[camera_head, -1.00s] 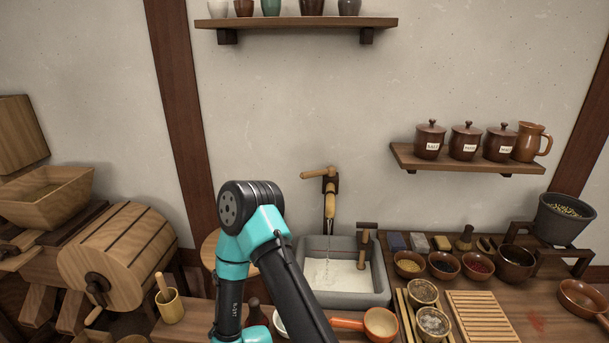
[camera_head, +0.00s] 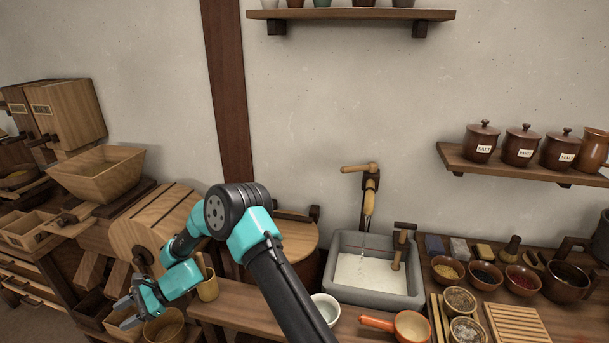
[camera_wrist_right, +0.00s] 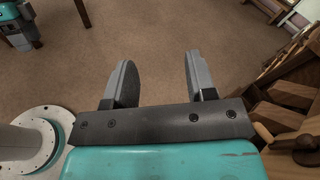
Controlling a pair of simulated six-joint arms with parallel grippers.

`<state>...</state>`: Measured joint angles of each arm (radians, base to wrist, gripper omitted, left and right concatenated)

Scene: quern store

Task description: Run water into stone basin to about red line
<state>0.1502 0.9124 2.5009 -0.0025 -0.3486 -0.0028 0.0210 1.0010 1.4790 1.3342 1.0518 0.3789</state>
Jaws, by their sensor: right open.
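The grey stone basin (camera_head: 350,291) stands on the counter below a wooden tap (camera_head: 370,190) on the wall. A thin stream of water (camera_head: 366,224) runs from the spout into it. Pale water (camera_head: 365,275) covers its bottom. A faint reddish line (camera_head: 366,249) shows on its back inner wall, with the water surface seeming a little below it. A wooden piece with a cross handle (camera_head: 397,256) stands at the basin's right side. My right gripper (camera_head: 124,312) is open and empty, far left of the basin, low by the wooden boxes; its jaws show apart in the wrist view (camera_wrist_right: 158,66).
A wooden barrel-like drum (camera_head: 150,222), a small cup with a stick (camera_head: 208,287) and a lidded tub (camera_head: 298,240) stand left of the basin. A white bowl (camera_head: 325,307) and an orange-handled pan (camera_head: 411,327) sit in front. Spice bowls (camera_head: 447,271) stand to the right.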

